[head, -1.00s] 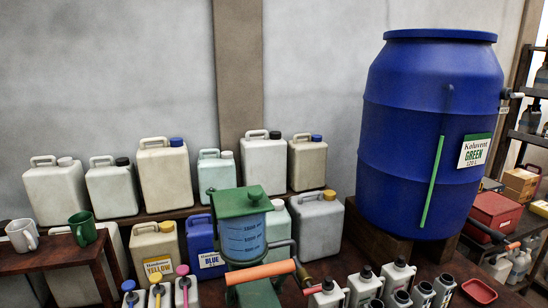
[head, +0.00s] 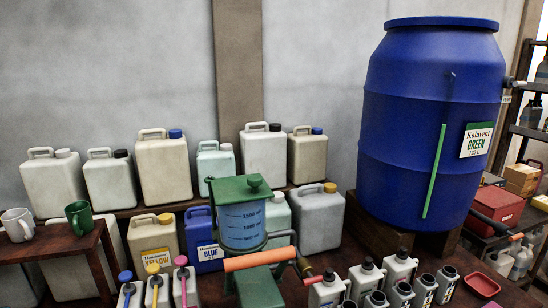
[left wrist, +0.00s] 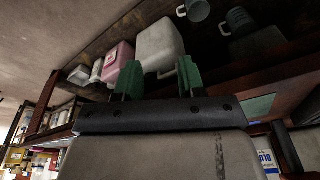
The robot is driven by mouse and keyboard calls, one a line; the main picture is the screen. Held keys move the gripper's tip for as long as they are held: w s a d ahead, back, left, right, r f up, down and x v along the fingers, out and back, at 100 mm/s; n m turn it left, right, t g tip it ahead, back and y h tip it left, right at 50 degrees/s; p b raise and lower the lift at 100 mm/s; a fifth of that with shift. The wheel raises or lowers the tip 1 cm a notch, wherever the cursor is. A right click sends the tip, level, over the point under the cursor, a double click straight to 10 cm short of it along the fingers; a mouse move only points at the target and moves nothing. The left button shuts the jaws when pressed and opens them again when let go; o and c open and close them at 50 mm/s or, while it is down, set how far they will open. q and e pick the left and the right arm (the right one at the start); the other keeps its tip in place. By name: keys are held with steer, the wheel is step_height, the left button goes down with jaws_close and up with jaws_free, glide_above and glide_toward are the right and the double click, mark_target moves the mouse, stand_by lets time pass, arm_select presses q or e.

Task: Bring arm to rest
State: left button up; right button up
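My left gripper (left wrist: 158,70) shows in the left wrist view with its two green fingers apart and nothing visible between them. A pale jug (left wrist: 160,45) stands beyond the fingertips; I cannot tell how far off it is. Neither arm nor gripper of mine is recognisable in the head view. The right gripper is in no view.
A green-lidded measuring vessel (head: 243,222) with an orange bar (head: 260,258) stands front centre. A large blue drum (head: 430,130) stands at right. Jugs (head: 165,165) line the back wall. Two mugs (head: 80,218) stand on a small table at left. The front is crowded with small bottles (head: 365,275).

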arm_select(q)
steer(key=s+a+f+b, duration=0.1)
steer(key=s+f+b, duration=0.1)
steer(key=s+f, duration=0.6)
steer(key=s+a+f+g+b, duration=0.1)
steer(key=s+f, duration=0.7)
steer(key=f, duration=0.6)
steer(key=shift+a+b, duration=0.4)
